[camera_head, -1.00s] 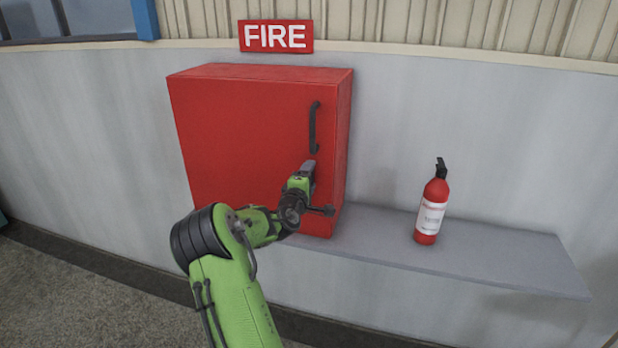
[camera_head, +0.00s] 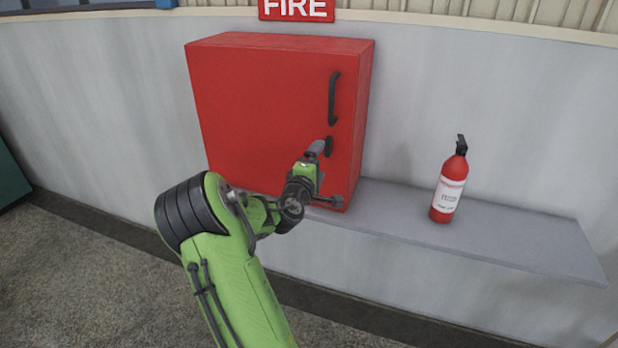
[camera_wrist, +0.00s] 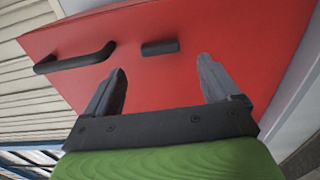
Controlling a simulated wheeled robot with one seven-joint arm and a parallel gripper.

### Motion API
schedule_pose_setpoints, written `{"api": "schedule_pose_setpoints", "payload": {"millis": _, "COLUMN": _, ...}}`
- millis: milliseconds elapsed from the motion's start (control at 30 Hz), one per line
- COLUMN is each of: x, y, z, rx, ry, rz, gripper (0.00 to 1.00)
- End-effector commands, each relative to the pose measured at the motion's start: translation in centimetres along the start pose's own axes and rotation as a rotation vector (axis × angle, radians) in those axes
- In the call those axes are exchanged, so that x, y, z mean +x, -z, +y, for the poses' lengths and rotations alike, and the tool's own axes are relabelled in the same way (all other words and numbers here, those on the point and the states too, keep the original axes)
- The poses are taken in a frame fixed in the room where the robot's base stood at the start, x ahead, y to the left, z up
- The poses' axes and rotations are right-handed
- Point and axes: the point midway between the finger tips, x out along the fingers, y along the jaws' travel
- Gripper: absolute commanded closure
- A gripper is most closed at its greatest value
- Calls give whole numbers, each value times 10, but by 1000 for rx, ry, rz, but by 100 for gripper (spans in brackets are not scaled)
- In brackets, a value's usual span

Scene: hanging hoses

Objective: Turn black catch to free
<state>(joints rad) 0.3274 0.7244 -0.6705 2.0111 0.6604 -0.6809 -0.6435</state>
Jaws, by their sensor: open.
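The red cabinet (camera_head: 255,110) is mounted on the wall with its door shut. A black bar handle (camera_head: 333,98) is upright near the door's right edge. The small black catch (camera_head: 329,147) sits just below it, partly hidden by my gripper in the head view. In the wrist view the catch (camera_wrist: 160,48) is a short dark bar, in line with the handle (camera_wrist: 75,59). My gripper (camera_wrist: 160,75) is open and empty, with the catch ahead of the gap between its fingertips. In the head view my gripper (camera_head: 318,149) is close to the door; contact cannot be told.
A grey shelf (camera_head: 510,245) runs along the wall to the right of the cabinet. A red fire extinguisher (camera_head: 449,185) stands on it, clear of my arm. A FIRE sign (camera_head: 296,9) is above the cabinet. The floor (camera_head: 90,270) at the left is clear.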

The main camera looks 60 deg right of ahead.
Motion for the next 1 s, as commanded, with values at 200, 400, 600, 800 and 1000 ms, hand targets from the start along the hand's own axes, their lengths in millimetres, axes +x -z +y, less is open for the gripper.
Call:
{"api": "schedule_pose_setpoints", "payload": {"millis": 200, "x": -60, "y": 1, "z": -3, "rx": -2, "ry": 2, "rz": 5, "gripper": 11}}
{"api": "schedule_pose_setpoints", "payload": {"millis": 400, "x": -84, "y": 0, "z": -1, "rx": -1, "ry": 0, "rz": 2, "gripper": 11}}
{"api": "schedule_pose_setpoints", "payload": {"millis": 600, "x": -86, "y": 0, "z": 0, "rx": -1, "ry": -1, "rz": 0, "gripper": 11}}
{"api": "schedule_pose_setpoints", "payload": {"millis": 800, "x": -85, "y": 0, "z": 0, "rx": -1, "ry": -1, "rz": 0, "gripper": 11}}
{"api": "schedule_pose_setpoints", "payload": {"millis": 1000, "x": -85, "y": 0, "z": -1, "rx": -1, "ry": 0, "rz": 0, "gripper": 11}}
